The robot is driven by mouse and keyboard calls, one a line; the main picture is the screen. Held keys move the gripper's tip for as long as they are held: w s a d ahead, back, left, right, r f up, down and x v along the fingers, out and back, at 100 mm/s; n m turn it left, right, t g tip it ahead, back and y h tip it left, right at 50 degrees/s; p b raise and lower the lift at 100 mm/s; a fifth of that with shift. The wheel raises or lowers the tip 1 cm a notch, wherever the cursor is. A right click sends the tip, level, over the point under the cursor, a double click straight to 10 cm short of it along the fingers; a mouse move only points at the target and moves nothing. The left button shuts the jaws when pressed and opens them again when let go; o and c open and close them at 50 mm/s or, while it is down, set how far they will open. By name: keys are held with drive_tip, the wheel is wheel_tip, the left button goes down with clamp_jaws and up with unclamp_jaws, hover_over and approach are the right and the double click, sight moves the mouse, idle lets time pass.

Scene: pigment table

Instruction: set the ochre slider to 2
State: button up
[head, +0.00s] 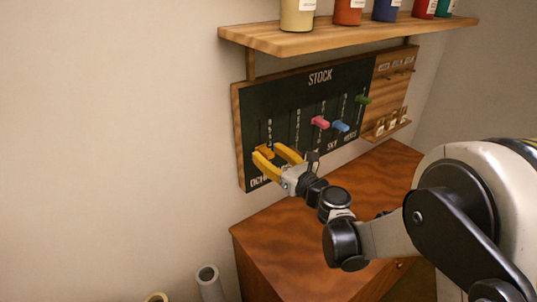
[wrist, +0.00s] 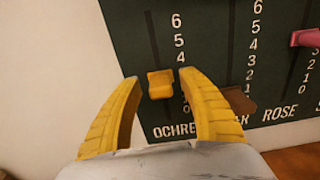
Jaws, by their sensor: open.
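The ochre slider (wrist: 160,84) is a small yellow-orange knob on a vertical slot in the dark stock board (wrist: 215,50). It sits below the 4 mark; the lower numbers of its scale are hidden by my right finger, so its exact mark cannot be read. My gripper (wrist: 160,81) is open, with its yellow fingers apart on the left and right of the knob. Gaps show on both sides of it. In the head view, my gripper (head: 267,153) is at the board's lower left, with the ochre slider (head: 263,150) at its fingertips.
A brown slider (wrist: 240,100) sits low on the neighbouring slot, partly behind my right finger. Pink (head: 320,122), blue (head: 341,126) and green (head: 363,99) sliders stand further right. A shelf (head: 330,38) with bottles hangs above. A wooden cabinet (head: 290,240) stands below.

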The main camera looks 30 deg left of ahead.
drive_tip(key=shift+c, duration=0.2)
clamp_jaws()
wheel_tip(320, 180, down, 2)
drive_tip(key=shift+f+b, duration=0.2)
drive_tip(key=shift+b, duration=1)
drive_tip(key=shift+o, duration=0.2)
unclamp_jaws()
